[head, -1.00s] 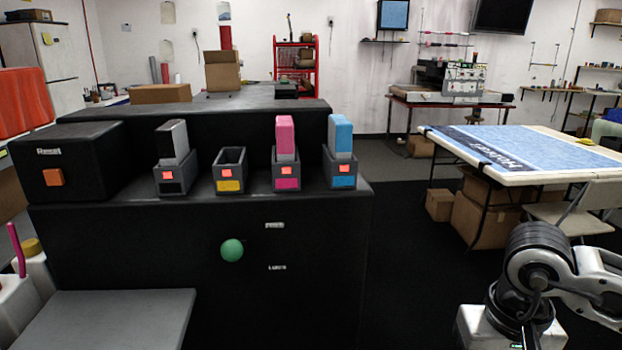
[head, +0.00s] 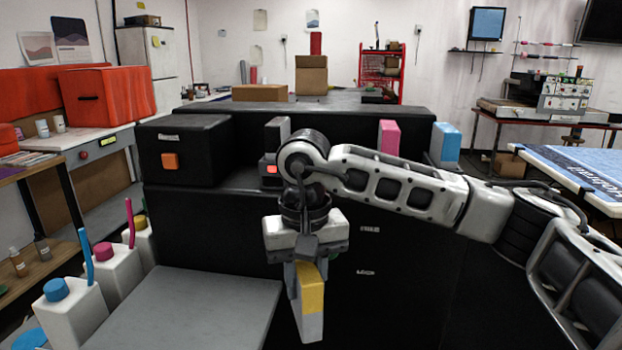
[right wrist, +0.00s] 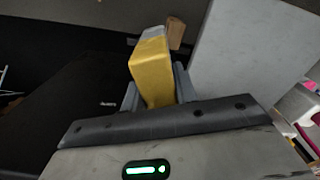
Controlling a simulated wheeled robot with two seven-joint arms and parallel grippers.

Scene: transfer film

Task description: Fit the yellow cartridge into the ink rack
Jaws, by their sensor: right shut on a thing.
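My right gripper (head: 308,268) is shut on the yellow cartridge (head: 312,292), which hangs below it with its pale end down, in front of the black machine. In the right wrist view the yellow cartridge (right wrist: 153,78) sits between the two grey fingers. The ink rack is the row of slots on the machine's ledge. Its black cartridge (head: 278,128), magenta cartridge (head: 389,136) and cyan cartridge (head: 446,142) show their upper parts. My right arm hides the yellow-marked slot and most of the other holders. My left gripper is not in view.
A black box with an orange button (head: 170,161) stands left of the rack. A grey platform (head: 190,310) lies at lower left, close to the held cartridge. White bottles (head: 82,305) with coloured caps stand further left. The blue-topped table (head: 590,172) is at right.

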